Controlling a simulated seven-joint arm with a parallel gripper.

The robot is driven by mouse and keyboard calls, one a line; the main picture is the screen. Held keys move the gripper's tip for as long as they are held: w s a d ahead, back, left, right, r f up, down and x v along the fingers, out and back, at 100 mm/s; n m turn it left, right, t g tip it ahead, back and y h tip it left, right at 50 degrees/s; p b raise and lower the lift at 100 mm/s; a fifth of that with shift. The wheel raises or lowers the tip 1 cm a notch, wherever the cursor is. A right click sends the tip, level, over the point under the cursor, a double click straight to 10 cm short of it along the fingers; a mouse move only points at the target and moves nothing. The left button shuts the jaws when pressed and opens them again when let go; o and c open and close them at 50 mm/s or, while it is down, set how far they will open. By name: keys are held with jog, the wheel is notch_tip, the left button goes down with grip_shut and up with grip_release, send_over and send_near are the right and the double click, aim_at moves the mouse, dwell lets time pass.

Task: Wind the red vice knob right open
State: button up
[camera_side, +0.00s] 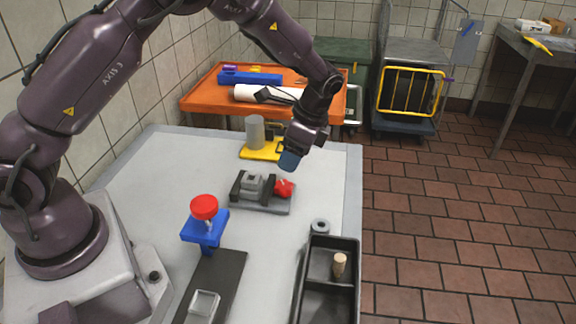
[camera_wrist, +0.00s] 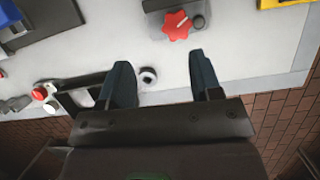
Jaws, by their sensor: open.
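The small dark grey vice (camera_side: 252,189) sits on its plate in the middle of the table. Its red knob (camera_side: 283,187) is on the right side. In the wrist view the knob (camera_wrist: 177,25) is a star shape with a pale line on it, at the top, beyond my fingertips. My gripper (camera_side: 290,160) is above and slightly behind the knob in the side view, apart from it. In the wrist view its two blue fingers (camera_wrist: 162,72) are spread wide with nothing gripped. How far the vice jaws stand apart is hard to tell.
A yellow fixture (camera_side: 260,154) with a grey cylinder stands behind the vice. A blue stand with a red top (camera_side: 204,207) is in front left. A grey ring (camera_side: 320,226) and a black tray (camera_side: 304,285) with a peg lie front right. An orange cart (camera_side: 200,101) stands behind.

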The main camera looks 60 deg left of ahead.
jog(key=d+f+m+y, duration=0.4)
jog(key=d+y, duration=0.1)
jog(key=d, duration=0.1)
jog(key=m+t+y, duration=0.3)
jog(key=m+y, duration=0.1)
jog(key=y, duration=0.2)
send_near(289, 190)
jog(key=x, duration=0.9)
jog(key=shift+a+f, duration=0.15)
jog(key=shift+a, duration=0.15)
jog(key=shift+c, duration=0.2)
jog(key=c, duration=0.6)
